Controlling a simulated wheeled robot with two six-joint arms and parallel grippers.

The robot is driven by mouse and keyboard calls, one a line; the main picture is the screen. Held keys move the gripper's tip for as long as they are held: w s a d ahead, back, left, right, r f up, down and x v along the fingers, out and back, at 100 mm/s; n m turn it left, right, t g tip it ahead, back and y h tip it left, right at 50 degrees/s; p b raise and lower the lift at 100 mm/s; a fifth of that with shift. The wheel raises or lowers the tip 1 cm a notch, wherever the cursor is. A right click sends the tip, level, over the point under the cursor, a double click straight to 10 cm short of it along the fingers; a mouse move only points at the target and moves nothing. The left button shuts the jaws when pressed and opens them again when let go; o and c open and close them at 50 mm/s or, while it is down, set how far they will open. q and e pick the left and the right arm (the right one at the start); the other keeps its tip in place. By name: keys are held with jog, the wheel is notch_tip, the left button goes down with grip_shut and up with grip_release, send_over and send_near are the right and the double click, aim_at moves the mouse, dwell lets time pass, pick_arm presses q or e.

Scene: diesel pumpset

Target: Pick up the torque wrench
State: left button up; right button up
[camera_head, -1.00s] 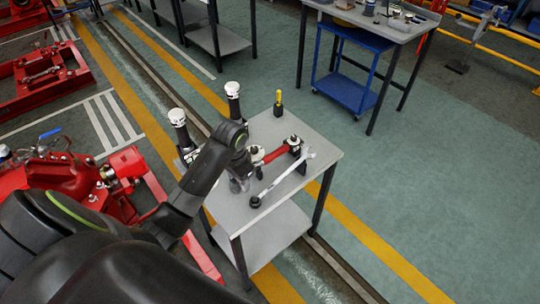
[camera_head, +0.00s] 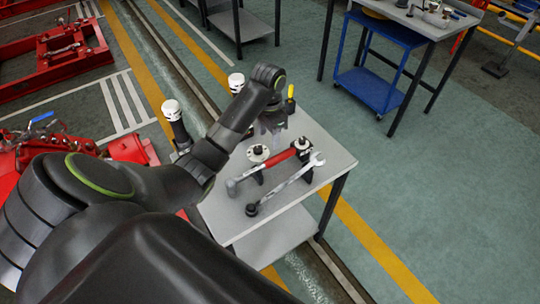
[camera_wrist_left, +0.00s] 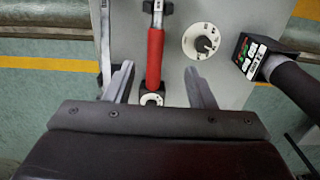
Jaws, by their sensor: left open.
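The torque wrench, which I take to be the tool with the red grip (camera_head: 281,159), lies across dark supports on the grey table. Its red grip also shows in the left wrist view (camera_wrist_left: 155,55). My left gripper (camera_head: 273,130) is over the far part of the table, beyond the wrench. In the left wrist view my left gripper (camera_wrist_left: 160,86) is open, with the red grip's line running between its two fingers. The fingers do not touch the grip in the picture; the height gap is hard to tell. My right gripper is not in view.
A silver spanner (camera_head: 285,186) lies close beside the wrench. A white dial (camera_wrist_left: 203,41) and a black labelled device (camera_wrist_left: 252,58) are near the gripper.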

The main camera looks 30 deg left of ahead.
aim_at(271, 160)
pick_arm(q)
notch_tip(271, 160, down, 4)
jog(key=b, duration=0.2)
jog(key=shift+r+b, duration=0.25)
jog(key=shift+b, duration=0.15)
notch_tip(271, 160, down, 4)
jog(key=b, duration=0.2)
jog(key=shift+b, duration=0.35)
jog(key=shift+f, duration=0.2)
jog(key=shift+d+f, duration=0.1)
jog(key=shift+f, duration=0.2)
jog(key=f, duration=0.3)
jog(key=shift+d+f+p, duration=0.3)
jog(key=shift+p, duration=0.1)
jog(key=shift+f, duration=0.55)
jog(key=shift+r, duration=0.1)
grip_shut()
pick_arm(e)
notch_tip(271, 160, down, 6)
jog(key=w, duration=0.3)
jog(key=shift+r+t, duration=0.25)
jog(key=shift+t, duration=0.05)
